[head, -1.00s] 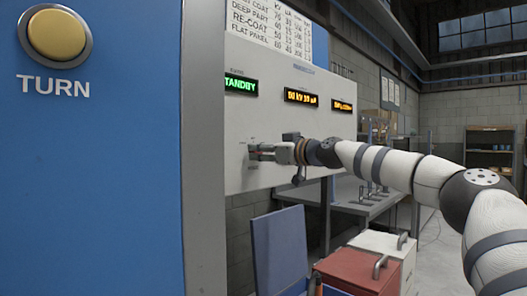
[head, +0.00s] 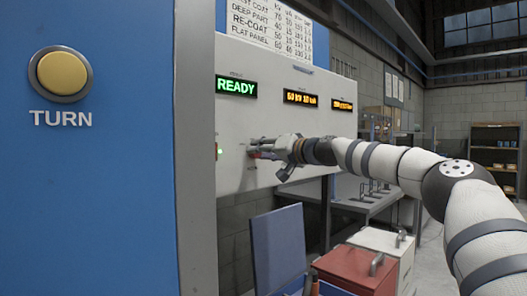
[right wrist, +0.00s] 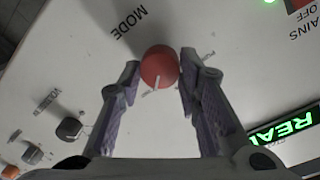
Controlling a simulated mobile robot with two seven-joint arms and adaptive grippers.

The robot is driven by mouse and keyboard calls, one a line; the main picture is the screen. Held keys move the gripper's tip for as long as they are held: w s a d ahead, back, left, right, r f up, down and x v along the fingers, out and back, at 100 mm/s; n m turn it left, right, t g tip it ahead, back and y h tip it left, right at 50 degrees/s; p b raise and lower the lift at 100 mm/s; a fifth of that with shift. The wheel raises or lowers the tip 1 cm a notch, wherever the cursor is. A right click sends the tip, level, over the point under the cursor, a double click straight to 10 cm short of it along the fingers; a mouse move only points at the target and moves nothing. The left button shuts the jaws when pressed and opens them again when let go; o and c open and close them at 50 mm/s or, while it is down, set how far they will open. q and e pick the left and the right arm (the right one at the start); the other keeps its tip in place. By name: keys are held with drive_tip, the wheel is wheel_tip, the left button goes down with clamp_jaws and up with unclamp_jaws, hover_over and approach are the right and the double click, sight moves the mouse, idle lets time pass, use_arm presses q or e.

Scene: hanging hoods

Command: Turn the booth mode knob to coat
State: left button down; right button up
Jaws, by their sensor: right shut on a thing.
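The booth mode knob (right wrist: 159,68) is a round red knob with a pale pointer line, on a light grey panel under the word MODE in the right wrist view. Its line points down and slightly left in that picture. My right gripper (right wrist: 160,66) is shut on the knob, one finger on each side. In the head view my right gripper (head: 264,148) reaches the panel face (head: 270,115) from the right. A green READY display (head: 236,86) is lit above it. The small marks around the knob are too blurred to read. My left gripper is out of view.
A black knob (right wrist: 69,129) sits lower left of the mode knob in the wrist view. Orange displays (head: 300,97) are on the panel. A blue cabinet with a yellow TURN button (head: 62,74) fills the left. A red box (head: 352,268) stands below my arm.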

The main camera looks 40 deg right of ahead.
drive_tip(key=shift+r+m, duration=0.2)
drive_tip(key=shift+m, duration=0.8)
drive_tip(key=o, duration=1.2)
drive_tip(key=shift+c, duration=0.2)
drive_tip(key=shift+w+f, duration=0.1)
drive_tip(key=shift+w, duration=0.05)
